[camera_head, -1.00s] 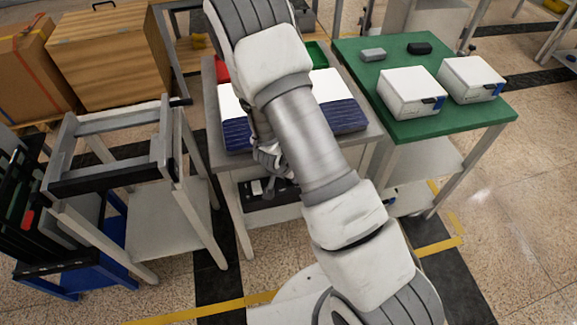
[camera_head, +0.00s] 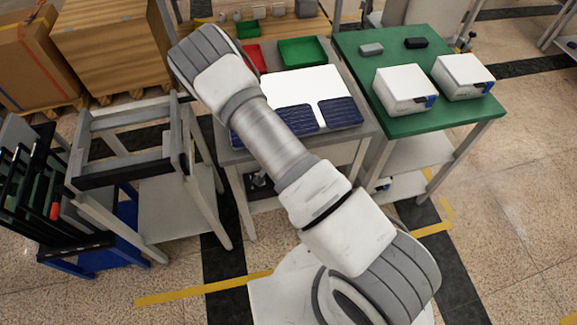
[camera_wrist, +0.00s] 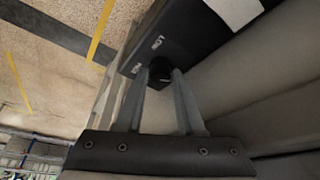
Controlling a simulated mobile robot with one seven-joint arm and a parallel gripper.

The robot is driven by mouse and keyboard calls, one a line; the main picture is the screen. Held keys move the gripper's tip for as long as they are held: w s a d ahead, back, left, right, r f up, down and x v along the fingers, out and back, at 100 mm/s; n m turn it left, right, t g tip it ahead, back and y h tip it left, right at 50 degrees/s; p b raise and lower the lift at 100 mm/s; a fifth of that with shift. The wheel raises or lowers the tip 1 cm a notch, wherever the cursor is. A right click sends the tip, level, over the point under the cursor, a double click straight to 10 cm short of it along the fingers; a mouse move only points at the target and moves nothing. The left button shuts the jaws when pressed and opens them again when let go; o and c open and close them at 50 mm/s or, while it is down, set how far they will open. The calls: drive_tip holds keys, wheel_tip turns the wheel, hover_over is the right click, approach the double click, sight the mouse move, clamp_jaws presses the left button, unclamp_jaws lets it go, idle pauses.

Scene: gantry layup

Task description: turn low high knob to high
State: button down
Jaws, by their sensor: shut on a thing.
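A dark control panel (camera_wrist: 185,40) shows in the wrist view, with a round black knob (camera_wrist: 160,70) near its lower edge. In the head view my arm hides the gripper and the knob, and only part of the dark panel (camera_head: 258,186) shows under the table.
The grey table (camera_head: 352,140) above the panel bears dark blue cell panels (camera_head: 340,113), a red bin (camera_head: 257,58) and a green bin (camera_head: 303,51). A green table (camera_head: 392,129) with white boxes stands right. A grey frame stand (camera_head: 128,168) stands close on the left.

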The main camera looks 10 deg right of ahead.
drive_tip(key=shift+s, duration=0.1)
drive_tip(key=c, duration=0.5)
unclamp_jaws()
drive_tip(key=n+b, duration=0.1)
drive_tip(key=b, duration=0.2)
drive_tip(key=shift+f, duration=0.25)
drive_tip(key=shift+b, duration=0.65)
